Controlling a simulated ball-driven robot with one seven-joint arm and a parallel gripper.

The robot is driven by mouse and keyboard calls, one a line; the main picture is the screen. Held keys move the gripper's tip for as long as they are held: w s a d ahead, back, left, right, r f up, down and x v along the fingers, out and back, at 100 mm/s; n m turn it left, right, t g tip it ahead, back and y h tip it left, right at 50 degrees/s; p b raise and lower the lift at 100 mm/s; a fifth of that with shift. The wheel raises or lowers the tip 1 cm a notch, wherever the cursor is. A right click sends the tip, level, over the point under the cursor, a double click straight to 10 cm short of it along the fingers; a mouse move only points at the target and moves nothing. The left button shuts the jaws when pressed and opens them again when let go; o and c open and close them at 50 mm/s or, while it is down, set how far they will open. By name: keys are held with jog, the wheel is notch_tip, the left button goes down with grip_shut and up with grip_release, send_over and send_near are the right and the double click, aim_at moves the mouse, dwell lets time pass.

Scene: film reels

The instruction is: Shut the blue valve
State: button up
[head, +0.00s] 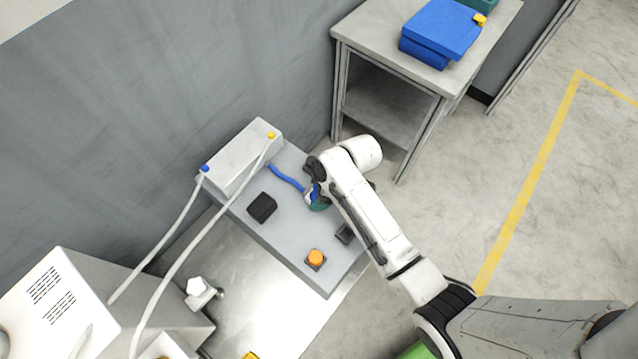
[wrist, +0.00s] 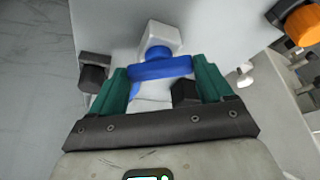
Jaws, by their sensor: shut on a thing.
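The blue valve shows in the wrist view as a blue bar handle (wrist: 160,68) on a pale grey body (wrist: 158,36). My gripper (wrist: 163,74) has its green fingers at the two ends of this handle and is shut on it. In the head view my gripper (head: 318,203) is low over the grey bench top, and my wrist hides most of the valve. The handle's exact angle to the pipe cannot be told.
The grey bench top (head: 290,235) also carries a black block (head: 262,207) and an orange button (head: 315,258). A grey box (head: 240,160) with hoses stands behind. A side table (head: 365,35) with a blue case (head: 440,30) is at the upper right. Floor to the right is open.

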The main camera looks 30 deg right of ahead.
jog(key=m+p, duration=0.1)
jog(key=m+h+p, duration=0.1)
jog(key=m, duration=0.1)
jog(key=shift+s+a+r+t, duration=0.1)
jog(key=shift+s+a+t, duration=0.05)
jog(key=shift+t, duration=0.25)
jog(key=shift+m+t+h+p, duration=0.3)
jog(key=shift+m+h+p, duration=0.25)
jog(key=shift+m, duration=1.15)
jog(key=shift+a, duration=0.1)
jog(key=o, duration=1)
jog(key=shift+c, duration=0.2)
jog(key=v, duration=1)
jog(key=shift+s+r+p, duration=0.2)
jog(key=shift+r+p, duration=0.05)
jog(key=shift+p, duration=0.15)
